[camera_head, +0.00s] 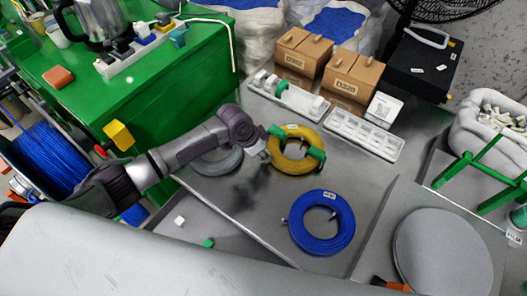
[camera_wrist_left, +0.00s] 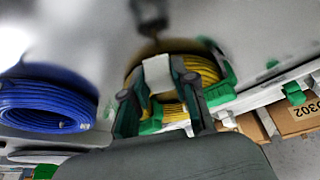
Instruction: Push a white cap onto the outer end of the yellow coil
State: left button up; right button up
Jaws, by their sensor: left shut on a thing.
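The yellow coil (camera_head: 292,166) lies flat on the grey worktop, with green clips (camera_head: 316,153) around it. My left gripper (camera_head: 264,150) is at the coil's left side. In the left wrist view, the left gripper (camera_wrist_left: 157,92) is shut on a white cap (camera_wrist_left: 157,73), which shows between its fingers. The yellow coil (camera_wrist_left: 201,68) is right behind the cap in that view. The coil's outer end is hidden by the fingers, and I cannot tell whether the cap touches it. My right gripper is not in view.
White trays (camera_head: 392,147) and cardboard boxes (camera_head: 352,75) stand at the back. A loose white piece (camera_head: 179,220) and a green piece (camera_head: 208,243) lie lower left.

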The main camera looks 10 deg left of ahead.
pick_arm(q)
jog(key=shift+f, duration=0.3)
dwell(0.5)
jog(key=shift+f, duration=0.2)
dwell(0.6)
jog(key=o, duration=0.5)
jog(key=shift+c, duration=0.2)
jog(key=shift+o, duration=0.2)
jog(key=o, duration=0.5)
jog(key=shift+r, duration=0.1)
notch_tip(320, 180, up, 7)
jog(key=p, duration=0.7)
jog(key=shift+p, duration=0.3)
